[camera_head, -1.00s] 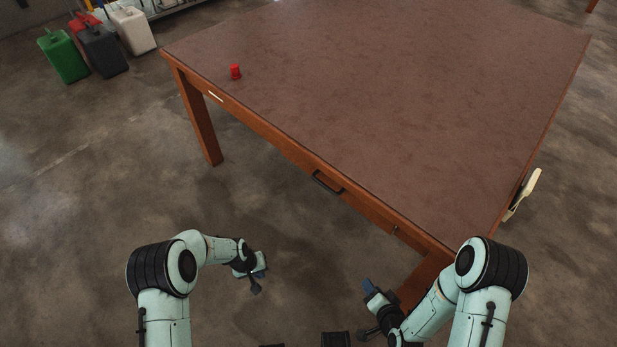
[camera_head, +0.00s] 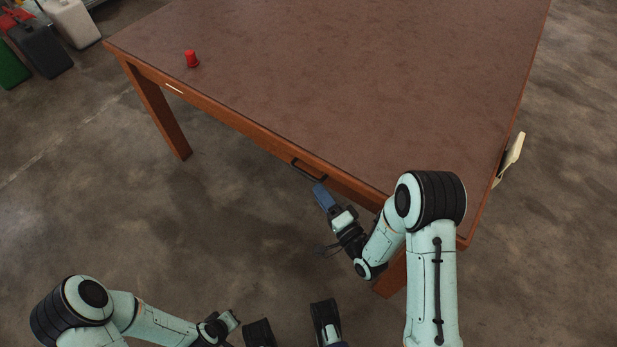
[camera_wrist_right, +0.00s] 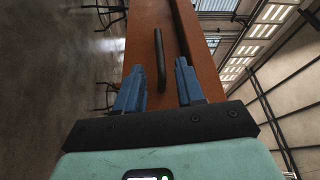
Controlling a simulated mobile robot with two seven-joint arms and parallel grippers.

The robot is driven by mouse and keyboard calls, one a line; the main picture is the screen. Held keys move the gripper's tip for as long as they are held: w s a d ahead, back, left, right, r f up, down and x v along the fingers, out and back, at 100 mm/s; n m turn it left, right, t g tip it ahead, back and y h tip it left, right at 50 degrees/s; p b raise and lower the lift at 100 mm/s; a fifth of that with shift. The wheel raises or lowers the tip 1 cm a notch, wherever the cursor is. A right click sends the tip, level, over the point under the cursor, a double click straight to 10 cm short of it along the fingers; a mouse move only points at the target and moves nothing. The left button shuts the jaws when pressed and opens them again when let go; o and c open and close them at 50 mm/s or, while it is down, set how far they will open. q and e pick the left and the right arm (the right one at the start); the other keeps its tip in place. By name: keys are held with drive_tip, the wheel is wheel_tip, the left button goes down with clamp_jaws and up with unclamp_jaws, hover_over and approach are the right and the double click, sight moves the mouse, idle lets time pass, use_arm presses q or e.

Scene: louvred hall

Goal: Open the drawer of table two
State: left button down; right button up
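The brown-topped wooden table (camera_head: 330,75) has a drawer front under its near edge with a dark bar handle (camera_head: 308,170). The drawer looks flush with the table's side. My right gripper (camera_head: 320,190) is just in front of the handle. In the right wrist view its two blue fingers (camera_wrist_right: 159,75) are spread, with the handle (camera_wrist_right: 160,50) lined up in the gap between them. I cannot tell whether the fingertips have reached around the bar. My left gripper (camera_head: 232,320) is low in the head view, away from the table; its finger opening is not clear.
A red cup-like object (camera_head: 192,59) stands on the table near the left corner. A pale object (camera_head: 510,160) is at the table's right side. Canisters (camera_head: 70,20) stand on the floor at the back left.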

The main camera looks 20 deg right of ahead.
drive_tip(key=x, duration=0.6)
drive_tip(key=shift+w, duration=0.3)
clamp_jaws()
